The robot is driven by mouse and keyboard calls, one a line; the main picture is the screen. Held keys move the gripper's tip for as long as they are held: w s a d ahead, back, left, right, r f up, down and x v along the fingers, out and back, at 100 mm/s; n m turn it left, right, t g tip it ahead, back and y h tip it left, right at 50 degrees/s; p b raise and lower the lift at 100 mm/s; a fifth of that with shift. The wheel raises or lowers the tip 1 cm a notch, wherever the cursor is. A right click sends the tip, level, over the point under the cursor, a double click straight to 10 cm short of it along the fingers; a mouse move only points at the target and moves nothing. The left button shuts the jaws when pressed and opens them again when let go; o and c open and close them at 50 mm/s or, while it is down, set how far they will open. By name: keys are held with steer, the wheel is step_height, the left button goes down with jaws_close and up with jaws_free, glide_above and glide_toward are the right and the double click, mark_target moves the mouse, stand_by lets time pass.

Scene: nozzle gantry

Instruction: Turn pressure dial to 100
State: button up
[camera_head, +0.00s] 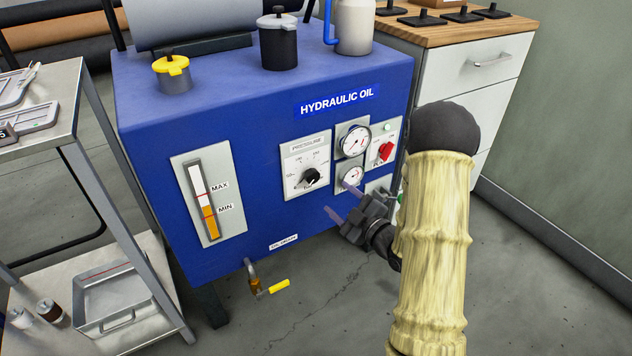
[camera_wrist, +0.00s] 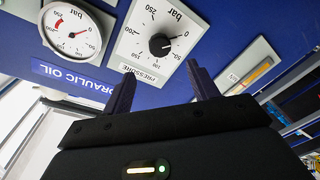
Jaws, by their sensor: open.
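The pressure dial is a black round knob (camera_head: 310,177) on a white plate (camera_head: 305,150) labelled PRESSURE, on the blue hydraulic oil unit. In the wrist view the knob (camera_wrist: 161,44) shows with its printed scale, turned in the picture. A white mark on the knob points towards the right there; the exact value is too small to read surely. My gripper (camera_head: 342,202) is open and empty, below and right of the dial in the head view. In the wrist view its two fingers (camera_wrist: 161,84) stand apart below the knob, not touching it.
Two round gauges (camera_head: 353,139) and a red switch (camera_head: 386,151) sit right of the dial. A level gauge (camera_head: 203,200) is on the left. A yellow-handled drain valve (camera_head: 278,286) sticks out below. A grey cart (camera_head: 75,100) stands left, a drawer cabinet (camera_head: 470,75) right.

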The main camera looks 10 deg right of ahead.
mark_target(314, 178)
steer(key=b+x, duration=0.2)
steer(key=x, duration=0.8)
steer(key=shift+f, duration=0.15)
steer(key=shift+w, duration=0.2)
steer(key=shift+a, duration=0.15)
steer(key=c, duration=1)
